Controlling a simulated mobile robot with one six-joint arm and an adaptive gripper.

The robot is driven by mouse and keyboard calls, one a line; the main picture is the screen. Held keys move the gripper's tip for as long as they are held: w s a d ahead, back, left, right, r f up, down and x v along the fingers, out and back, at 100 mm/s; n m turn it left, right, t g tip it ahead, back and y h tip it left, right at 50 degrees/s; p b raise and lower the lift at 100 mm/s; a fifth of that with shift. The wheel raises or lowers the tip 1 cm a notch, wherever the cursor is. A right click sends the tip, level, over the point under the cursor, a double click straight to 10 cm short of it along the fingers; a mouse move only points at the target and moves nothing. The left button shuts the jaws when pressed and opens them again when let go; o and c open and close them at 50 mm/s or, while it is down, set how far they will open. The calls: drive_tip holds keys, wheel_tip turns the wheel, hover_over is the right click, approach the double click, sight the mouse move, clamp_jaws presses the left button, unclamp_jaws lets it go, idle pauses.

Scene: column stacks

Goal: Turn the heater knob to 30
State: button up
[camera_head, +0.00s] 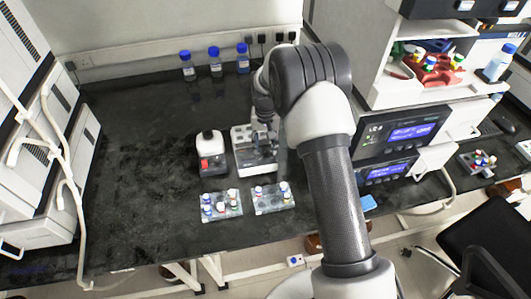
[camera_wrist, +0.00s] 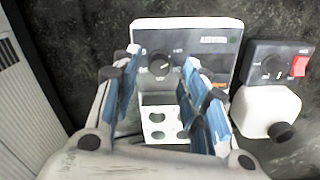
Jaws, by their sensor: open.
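The heater (camera_head: 243,166) is a white and grey block unit on the dark bench, with round holes in its top. The mark the knob points to is too small to read. My gripper (camera_wrist: 162,58) is open, with one blue-padded finger on each side of the knob in that view. The fingers appear apart from the knob. In the head view my gripper (camera_head: 264,143) is over the heater and hides part of it.
A small white device with a red switch (camera_head: 209,158) stands close left of the heater; it also shows in the wrist view (camera_wrist: 272,100). Two clear racks of vials (camera_head: 220,206) (camera_head: 273,199) lie in front. Blue-capped bottles (camera_head: 215,64) stand behind. The bench at left is clear.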

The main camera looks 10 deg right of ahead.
sight(266, 151)
drive_tip(key=shift+f+b, duration=0.3)
drive_tip(key=shift+f, duration=1.25)
clamp_jaws()
